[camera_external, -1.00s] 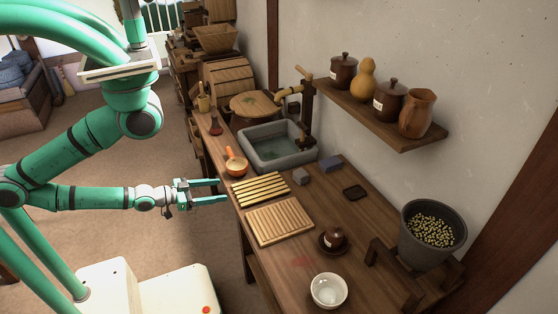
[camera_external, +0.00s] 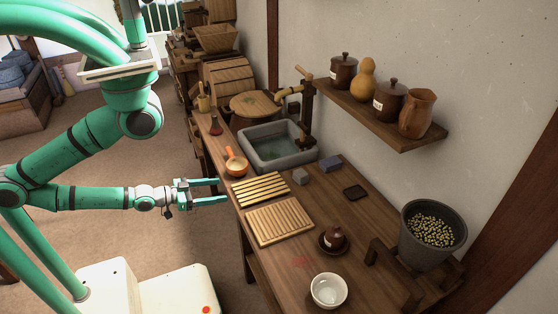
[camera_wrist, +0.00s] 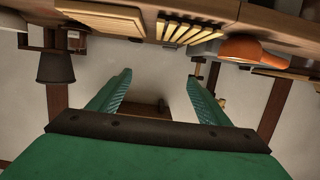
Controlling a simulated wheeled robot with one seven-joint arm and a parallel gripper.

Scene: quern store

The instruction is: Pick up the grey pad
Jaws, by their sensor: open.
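A small grey block, which looks like the grey pad (camera_external: 301,177), lies on the wooden counter just right of the slatted yellow rack. A blue-grey block (camera_external: 331,163) lies just beyond it, and a dark square piece (camera_external: 355,193) lies to its right. My gripper (camera_external: 222,190) is open and empty, off the counter's left edge and well apart from the grey pad. In the wrist view, both fingers of my gripper (camera_wrist: 158,77) are spread with nothing between them. I cannot make out the grey pad in the wrist view.
A stone basin (camera_external: 257,149) stands behind.

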